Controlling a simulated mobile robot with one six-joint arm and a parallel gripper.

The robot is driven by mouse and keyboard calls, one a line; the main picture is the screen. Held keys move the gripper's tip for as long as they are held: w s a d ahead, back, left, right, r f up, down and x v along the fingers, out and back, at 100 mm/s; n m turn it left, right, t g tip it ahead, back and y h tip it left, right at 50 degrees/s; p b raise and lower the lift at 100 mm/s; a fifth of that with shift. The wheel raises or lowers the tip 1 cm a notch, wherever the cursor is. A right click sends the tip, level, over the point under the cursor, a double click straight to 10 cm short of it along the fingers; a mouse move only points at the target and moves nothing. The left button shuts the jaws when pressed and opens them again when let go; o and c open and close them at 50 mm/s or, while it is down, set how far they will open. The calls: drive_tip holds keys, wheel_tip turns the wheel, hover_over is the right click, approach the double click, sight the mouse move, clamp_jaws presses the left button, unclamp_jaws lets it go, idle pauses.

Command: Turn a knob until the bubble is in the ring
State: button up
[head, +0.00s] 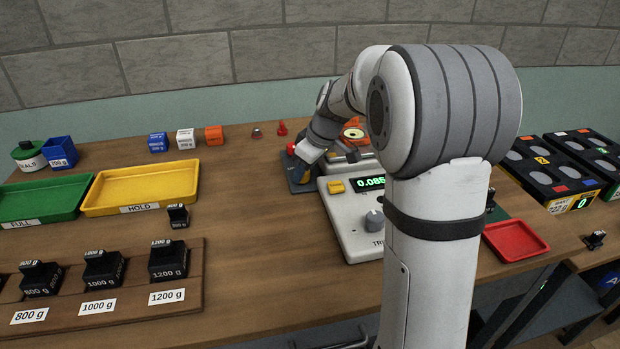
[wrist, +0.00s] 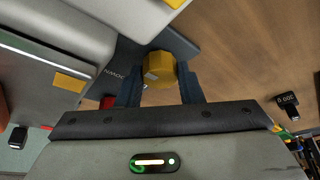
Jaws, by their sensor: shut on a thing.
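My gripper (wrist: 160,92) is shut on a yellow knob (wrist: 158,66), with one dark finger on each side of it in the wrist view. The knob sits on a dark blue-grey plate (wrist: 182,42), with lettering beside it that seems to read DOWN. In the head view my gripper (head: 301,172) is low at the left of the white scale (head: 348,239), and its fingertips are mostly hidden. A small round orange-rimmed part (head: 353,134) shows behind my arm.
The scale has a green-lit display (head: 370,183), partly hidden by my arm, and a grey knob (head: 374,220). A yellow tray (head: 140,209) and black weights (head: 168,260) stand left. A red tray (head: 515,241) lies right.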

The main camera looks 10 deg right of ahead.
drive_tip(key=shift+n+b, duration=0.4)
drive_tip(key=shift+n, duration=0.4)
drive_tip(key=shift+g, duration=0.3)
drive_tip(key=o, duration=1)
drive_tip(key=shift+y, duration=0.3)
drive_tip(key=shift+c, duration=0.2)
drive_tip(key=shift+r, duration=0.1)
drive_tip(key=v, duration=0.7)
drive_tip(key=shift+r, duration=0.3)
drive_tip(key=shift+s+d, duration=0.1)
